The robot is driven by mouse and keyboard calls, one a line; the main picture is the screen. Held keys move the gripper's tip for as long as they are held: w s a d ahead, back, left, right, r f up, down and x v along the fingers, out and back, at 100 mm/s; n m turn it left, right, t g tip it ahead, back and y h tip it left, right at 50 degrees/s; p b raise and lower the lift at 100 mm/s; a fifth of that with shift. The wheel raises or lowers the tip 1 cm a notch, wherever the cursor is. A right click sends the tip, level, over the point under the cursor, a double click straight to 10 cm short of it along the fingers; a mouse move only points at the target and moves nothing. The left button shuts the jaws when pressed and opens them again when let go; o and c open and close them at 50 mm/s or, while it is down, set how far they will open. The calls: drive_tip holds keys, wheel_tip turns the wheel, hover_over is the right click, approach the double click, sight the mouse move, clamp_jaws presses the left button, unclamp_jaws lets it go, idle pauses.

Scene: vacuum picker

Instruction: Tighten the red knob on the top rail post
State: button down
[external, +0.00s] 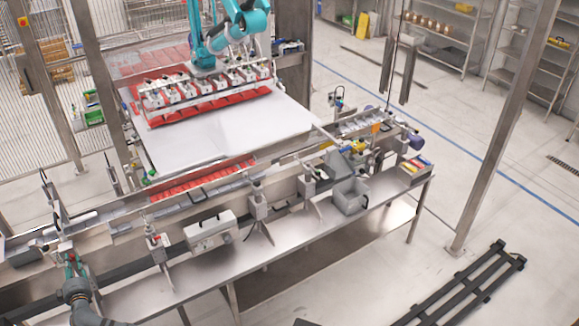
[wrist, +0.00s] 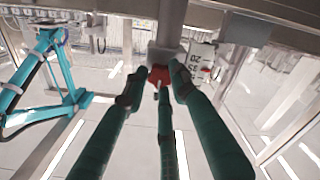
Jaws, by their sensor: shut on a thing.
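The red knob (wrist: 159,72) sits on a grey clamp block (wrist: 165,52) at the end of a metal post (wrist: 172,18) in the wrist view. My gripper (wrist: 158,88) has its dark green fingers around the knob, with fingertips closed on its sides. The fingers cover part of the knob. In the external view, my gripper (external: 72,262) is at the lower left, by a post (external: 63,246) at the rail.
Another post (external: 153,246) with a red part stands to the right along the conveyor rail. A white control box (external: 211,232) and a grey bin (external: 350,195) sit farther right. A teal robot arm (external: 240,22) holds a picker head over a white table (external: 235,130).

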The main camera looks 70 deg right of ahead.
drive_tip(key=shift+f, duration=0.1)
drive_tip(key=c, duration=1.5)
unclamp_jaws()
drive_tip(key=shift+o, duration=0.5)
drive_tip(key=shift+s+a, duration=0.1)
drive_tip(key=v, duration=1.1)
drive_tip(key=shift+s+a, duration=0.25)
drive_tip(key=shift+s, duration=0.05)
drive_tip(key=shift+w+d, duration=0.1)
drive_tip(key=x, duration=1.2)
drive_tip(key=shift+s, duration=0.2)
